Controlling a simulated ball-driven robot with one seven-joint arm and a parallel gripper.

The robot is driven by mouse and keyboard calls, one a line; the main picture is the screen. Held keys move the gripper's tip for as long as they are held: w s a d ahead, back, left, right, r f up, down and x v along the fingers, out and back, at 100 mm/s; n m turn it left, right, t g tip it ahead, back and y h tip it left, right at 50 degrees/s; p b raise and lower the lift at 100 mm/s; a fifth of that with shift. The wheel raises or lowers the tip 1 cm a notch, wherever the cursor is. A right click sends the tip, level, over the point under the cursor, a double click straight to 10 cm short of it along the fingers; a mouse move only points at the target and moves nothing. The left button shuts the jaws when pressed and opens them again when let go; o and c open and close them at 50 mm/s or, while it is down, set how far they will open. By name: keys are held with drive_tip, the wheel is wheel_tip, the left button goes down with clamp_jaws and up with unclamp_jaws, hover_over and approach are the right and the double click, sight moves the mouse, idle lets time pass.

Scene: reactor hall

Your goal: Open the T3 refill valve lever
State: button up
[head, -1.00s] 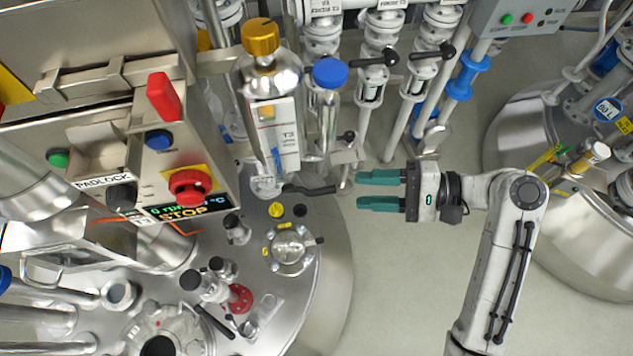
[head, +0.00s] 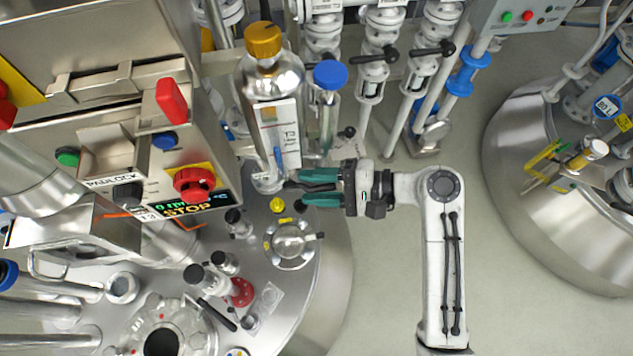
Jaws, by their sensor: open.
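The T3 vessel (head: 270,80) is a clear bottle with a gold cap and a white T3 label, standing upright at the back edge of the round tank lid. The black valve lever (head: 308,186) lies roughly level at the vessel's foot and points right. My gripper (head: 302,188) comes from the right with its two teal fingers spread. The lever shows between the fingers, one on its far side and one on its near side. The jaws are not closed on it. The lever's right end is hidden by the gripper; touching cannot be told.
A blue-capped tube (head: 329,95) stands just behind my gripper. Several white pipes with black-handled valves (head: 378,55) rise at the back. The control box (head: 150,150) with a red stop button overhangs the left. Floor on the right (head: 500,310) is clear.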

clamp_jaws()
drive_tip(key=shift+f, duration=0.25)
idle(0.3)
